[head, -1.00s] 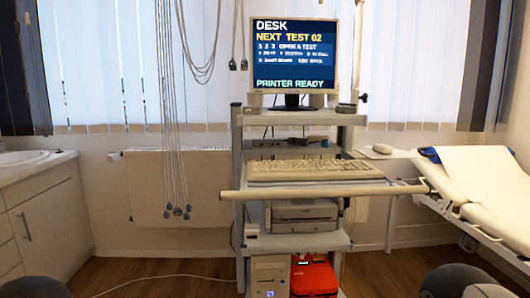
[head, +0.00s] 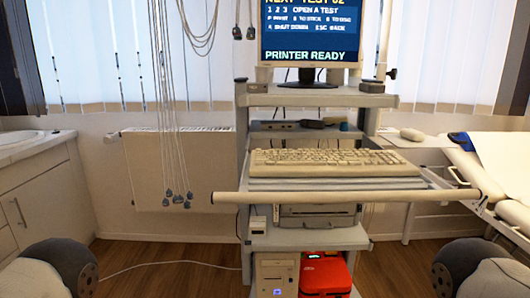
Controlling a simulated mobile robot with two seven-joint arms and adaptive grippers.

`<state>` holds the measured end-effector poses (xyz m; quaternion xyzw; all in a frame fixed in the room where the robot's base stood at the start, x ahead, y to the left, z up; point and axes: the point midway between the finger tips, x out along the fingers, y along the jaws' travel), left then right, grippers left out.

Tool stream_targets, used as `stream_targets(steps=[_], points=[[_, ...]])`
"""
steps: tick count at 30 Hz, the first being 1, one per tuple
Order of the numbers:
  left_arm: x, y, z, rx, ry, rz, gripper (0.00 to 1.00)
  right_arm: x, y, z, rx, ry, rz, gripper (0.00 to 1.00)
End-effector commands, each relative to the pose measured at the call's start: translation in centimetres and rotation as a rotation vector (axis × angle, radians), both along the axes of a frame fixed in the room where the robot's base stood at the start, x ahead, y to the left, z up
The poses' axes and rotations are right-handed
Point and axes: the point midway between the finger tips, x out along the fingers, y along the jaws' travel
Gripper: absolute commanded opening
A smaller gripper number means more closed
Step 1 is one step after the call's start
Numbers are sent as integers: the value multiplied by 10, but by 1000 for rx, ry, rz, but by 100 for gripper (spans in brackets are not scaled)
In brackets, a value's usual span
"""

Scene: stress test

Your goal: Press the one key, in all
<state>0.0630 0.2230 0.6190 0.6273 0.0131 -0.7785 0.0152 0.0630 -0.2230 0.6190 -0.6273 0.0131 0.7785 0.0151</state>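A beige keyboard (head: 325,162) lies on the pull-out shelf of a grey cart, behind a pale horizontal handle bar (head: 345,197). Its single keys are too small to read. A monitor (head: 318,35) stands on the cart's top shelf, its top cut off by the frame. Its screen reads "TEST 02", "1 2 3 OPEN A TEST", some smaller lines including "ESC BACK", and "PRINTER READY". Rounded dark parts of my own arms show at the lower left and lower right corners. Neither gripper is in view.
A printer (head: 318,215) sits under the keyboard shelf. Below are a beige computer (head: 276,275) and a red case (head: 325,276). Cables with clips (head: 177,198) hang left of the cart. A white cabinet (head: 45,205) stands left, a couch (head: 505,160) right.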

Motion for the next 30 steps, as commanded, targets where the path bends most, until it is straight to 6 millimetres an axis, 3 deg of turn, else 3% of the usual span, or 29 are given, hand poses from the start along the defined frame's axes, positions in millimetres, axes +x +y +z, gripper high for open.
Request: stream_targets(steps=[1, 3, 30], points=[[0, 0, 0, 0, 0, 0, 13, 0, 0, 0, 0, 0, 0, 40], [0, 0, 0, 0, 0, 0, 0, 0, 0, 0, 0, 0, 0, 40], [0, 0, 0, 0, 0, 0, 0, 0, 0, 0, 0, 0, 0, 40]])
